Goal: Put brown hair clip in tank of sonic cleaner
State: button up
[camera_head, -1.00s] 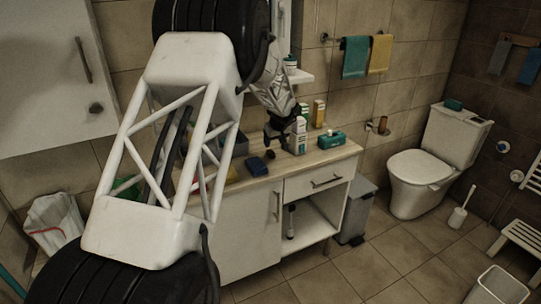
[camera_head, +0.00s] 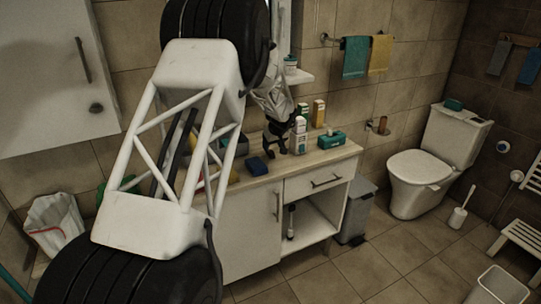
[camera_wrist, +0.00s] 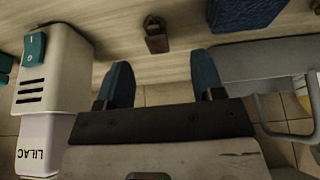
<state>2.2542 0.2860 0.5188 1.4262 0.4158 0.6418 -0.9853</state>
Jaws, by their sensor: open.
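A small brown item (camera_wrist: 155,36), which looks like the hair clip, lies on the wooden counter in the wrist view. It is beyond my fingertips, a little left of the line between them, and apart from them. My gripper (camera_wrist: 164,80) is open and empty; in the head view my gripper (camera_head: 275,143) is low over the counter. A white casing with a teal rocker switch and dark vents (camera_wrist: 50,75) stands at the left of the wrist view.
A blue textured item (camera_wrist: 245,12) lies on the counter; it also shows in the head view (camera_head: 257,166). A grey body (camera_wrist: 265,58) stands close to my right finger. A bottle marked LILAC (camera_wrist: 42,148) is beside the white casing. A teal box (camera_head: 331,139) stands further right.

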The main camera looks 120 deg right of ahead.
aim_at(272, 152)
jog(key=shift+x, duration=2.55)
jog(key=shift+s, duration=0.15)
jog(key=c, duration=1.1)
jog(key=shift+o, duration=0.2)
jog(key=shift+r, duration=0.1)
jog(key=shift+r, duration=0.75)
notch_tip(272, 152, up, 2)
jog(key=shift+r, duration=0.15)
jog(key=w+a+r, duration=0.1)
jog(key=w+a, duration=0.8)
jog(key=a, duration=0.4)
jog(key=shift+w, duration=0.1)
